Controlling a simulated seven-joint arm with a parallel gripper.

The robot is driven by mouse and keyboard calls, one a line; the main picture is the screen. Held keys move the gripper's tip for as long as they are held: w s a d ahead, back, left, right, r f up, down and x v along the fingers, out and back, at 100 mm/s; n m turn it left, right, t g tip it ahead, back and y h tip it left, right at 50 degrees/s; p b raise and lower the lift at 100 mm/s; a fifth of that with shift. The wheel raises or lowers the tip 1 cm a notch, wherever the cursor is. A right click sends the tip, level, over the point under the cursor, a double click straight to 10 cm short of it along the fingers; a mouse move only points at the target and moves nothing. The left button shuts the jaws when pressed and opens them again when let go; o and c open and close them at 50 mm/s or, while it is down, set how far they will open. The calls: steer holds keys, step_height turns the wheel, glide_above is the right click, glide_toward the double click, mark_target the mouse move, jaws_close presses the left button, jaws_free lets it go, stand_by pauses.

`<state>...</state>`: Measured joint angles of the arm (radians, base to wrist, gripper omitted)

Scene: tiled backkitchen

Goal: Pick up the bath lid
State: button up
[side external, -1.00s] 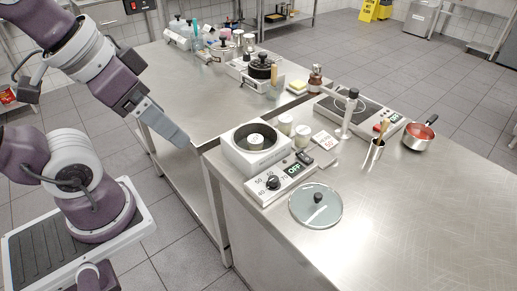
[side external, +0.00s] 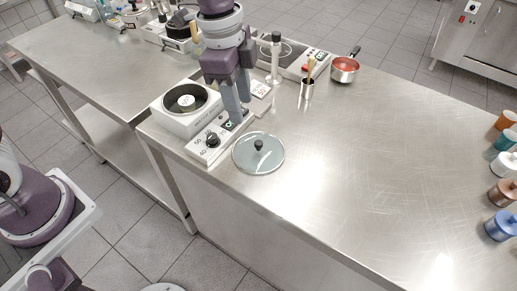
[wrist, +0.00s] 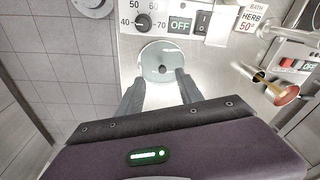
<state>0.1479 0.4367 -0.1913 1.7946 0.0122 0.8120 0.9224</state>
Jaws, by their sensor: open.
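The bath lid is a round glass lid (side external: 268,163) with a black knob, lying flat on the steel counter in front of the bath's control panel. In the wrist view the lid (wrist: 160,60) shows between and beyond my fingers. My gripper (side external: 240,112) is open and empty, fingers pointing down, above the panel and behind the lid in the side view. In the wrist view my gripper (wrist: 158,82) has its two fingers apart. The white bath (side external: 165,115) has an open round well at its left.
The bath panel's black dial (side external: 212,140) stands up close to the lid. Behind are a sign card (side external: 261,89), a holder with utensils (side external: 307,90), a hotplate (side external: 288,55) and a red-filled pan (side external: 345,68). Several coloured jars line the right edge. The counter's middle is clear.

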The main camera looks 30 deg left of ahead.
mark_target(259, 142)
steer(key=shift+m+g, duration=0.3)
steer(key=shift+m, duration=0.5)
steer(key=d+f, duration=0.1)
steer(key=f, duration=0.2)
steer(key=w+d+f, duration=0.1)
steer(key=f, duration=0.3)
steer(key=d+f, duration=0.1)
steer(key=f, duration=0.2)
steer(key=shift+w+f, duration=0.15)
steer(key=shift+w, duration=0.2)
jaws_close()
